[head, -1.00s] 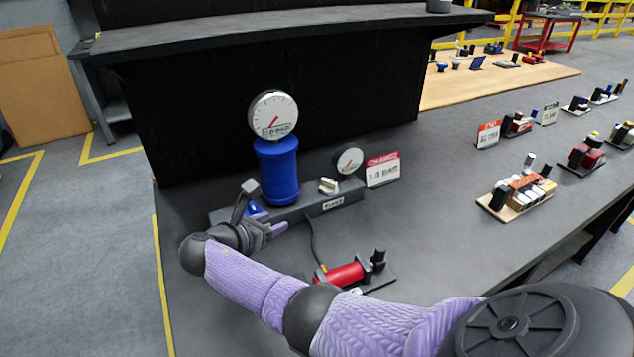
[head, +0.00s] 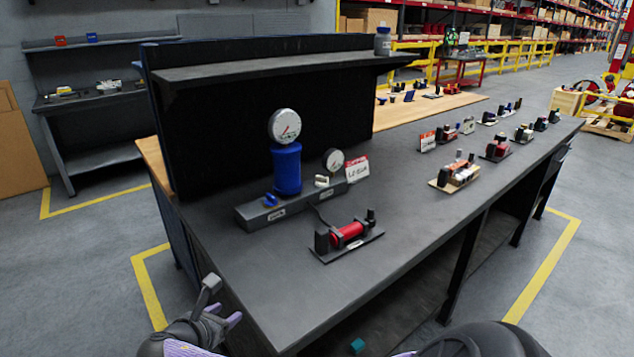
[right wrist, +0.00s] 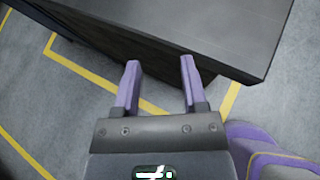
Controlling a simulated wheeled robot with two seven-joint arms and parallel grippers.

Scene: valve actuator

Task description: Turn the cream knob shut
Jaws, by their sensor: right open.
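The cream knob (head: 322,181) sits on top of a grey block (head: 254,219), between a blue cylinder (head: 287,170) with a large dial gauge (head: 285,126) and a small gauge (head: 334,160). A blue knob (head: 270,199) is on the block's left part. My right gripper (head: 226,312) is open and low in the head view, off the bench's front left edge and far from the cream knob. In the right wrist view my right gripper (right wrist: 160,64) has nothing between its purple fingers, with floor and bench edge beyond. My left gripper is not in view.
A red cylinder on a dark base (head: 347,234) lies in front of the block. A red and white sign (head: 357,168) stands right of the small gauge. A shelf (head: 280,68) overhangs behind. The front of the bench (head: 270,275) is bare.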

